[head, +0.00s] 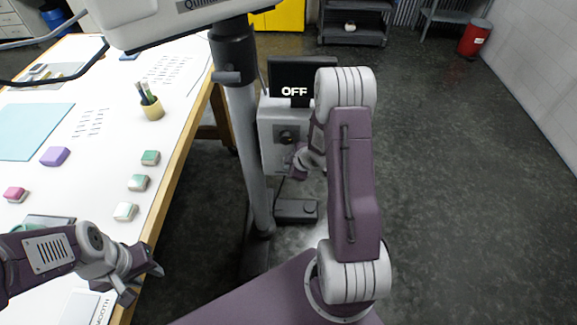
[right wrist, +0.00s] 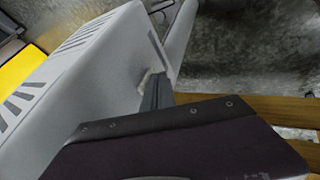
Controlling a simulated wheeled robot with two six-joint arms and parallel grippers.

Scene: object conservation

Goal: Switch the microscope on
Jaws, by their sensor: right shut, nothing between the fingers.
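The microscope's white head (head: 165,18) hangs at the top left of the head view, on a grey column (head: 245,130). A light grey box (head: 270,155) is beside the column, with a dark knob (head: 287,135) on its face. A black display (head: 295,80) above it reads "OFF". My right gripper (head: 292,163) is shut and empty, close to the box below the knob. In the right wrist view its dark fingers (right wrist: 155,92) are by the box's edge (right wrist: 95,75); I cannot tell whether they touch it. My left gripper (head: 142,282) is open and empty at the table's edge.
The white table (head: 95,150) on the left holds several small blocks, a yellow pen cup (head: 152,108) and a teal sheet (head: 30,130). A foot pedal (head: 296,210) lies on the floor below the box. The floor on the right is clear up to a red bin (head: 474,40).

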